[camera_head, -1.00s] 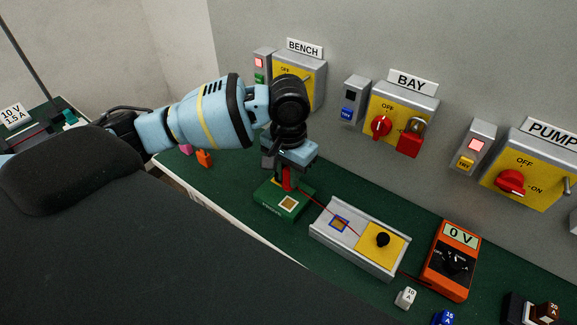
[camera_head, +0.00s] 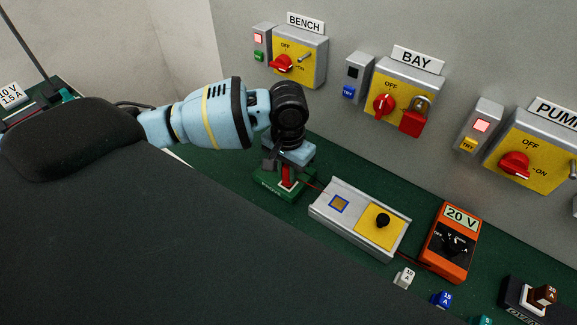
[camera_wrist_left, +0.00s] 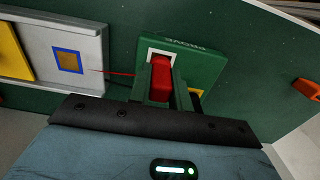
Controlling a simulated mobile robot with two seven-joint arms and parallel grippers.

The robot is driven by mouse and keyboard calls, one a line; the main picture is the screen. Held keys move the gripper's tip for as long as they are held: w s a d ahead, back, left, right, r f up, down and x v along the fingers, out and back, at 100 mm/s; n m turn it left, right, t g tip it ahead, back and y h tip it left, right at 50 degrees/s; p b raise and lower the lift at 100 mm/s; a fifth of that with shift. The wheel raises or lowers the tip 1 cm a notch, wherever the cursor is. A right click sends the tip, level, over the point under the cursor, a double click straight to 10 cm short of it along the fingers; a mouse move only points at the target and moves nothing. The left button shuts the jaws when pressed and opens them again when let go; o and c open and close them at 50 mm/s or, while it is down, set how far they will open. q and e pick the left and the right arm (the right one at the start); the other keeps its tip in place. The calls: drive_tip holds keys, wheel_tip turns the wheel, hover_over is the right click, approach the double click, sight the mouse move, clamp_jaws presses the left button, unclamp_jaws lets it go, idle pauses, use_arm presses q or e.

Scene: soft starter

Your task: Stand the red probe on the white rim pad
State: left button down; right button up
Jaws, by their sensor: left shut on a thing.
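The red probe (camera_head: 287,174) is upright between the fingers of my left gripper (camera_head: 285,168), which is shut on it. It also shows in the wrist view (camera_wrist_left: 161,78). Its lower end is at the white rim pad (camera_head: 296,184) on the green block (camera_head: 270,187), and it seems to touch the pad. In the wrist view the white rim (camera_wrist_left: 150,55) shows around the probe's far side; the fingers and probe hide the rest. A thin red lead (camera_wrist_left: 118,73) runs from the probe area toward the grey tray. My right gripper is not in view.
The grey tray (camera_head: 323,211) has a blue-rimmed pad (camera_head: 339,204) and a yellow plate with a black knob (camera_head: 383,220). The orange meter (camera_head: 450,240) reads 20 V. Small coloured blocks lie in front. The BENCH (camera_head: 300,57), BAY (camera_head: 403,95) and PUMP switches are on the wall.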

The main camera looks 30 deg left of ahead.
use_arm(q)
drive_tip(key=c, duration=1.2)
unclamp_jaws()
drive_tip(key=shift+r, duration=0.1)
wheel_tip(320, 180, up, 8)
drive_tip(key=shift+f, duration=0.2)
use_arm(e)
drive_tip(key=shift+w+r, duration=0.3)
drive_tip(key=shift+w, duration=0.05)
